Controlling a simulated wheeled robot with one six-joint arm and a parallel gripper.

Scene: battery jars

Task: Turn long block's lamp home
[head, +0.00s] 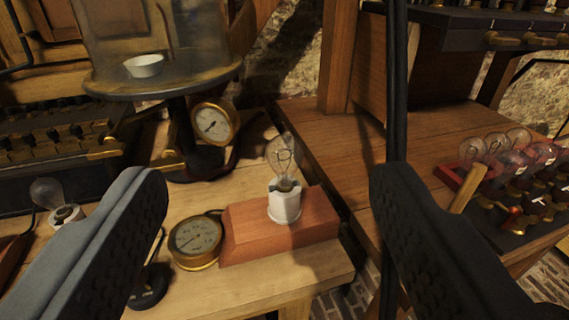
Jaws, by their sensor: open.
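A clear glass lamp (283,158) stands upright in a white socket (284,205) on a long reddish wooden block (318,218). The block lies on the light wooden bench near its right edge. The lamp is unlit; whether it is fully seated I cannot tell. My gripper (272,195) is open, with one dark finger at the left and one at the right. The lamp and block show between the fingers, farther off, and neither finger touches them. The fingers hide parts of the bench on both sides.
A brass gauge (196,241) lies against the block's left end, and another gauge (214,124) stands behind. A round stand (165,84) bears a glass jar and a white dish (144,66). A second lamp (47,194) is at left. Several bulbs fill a rack (490,212) at right.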

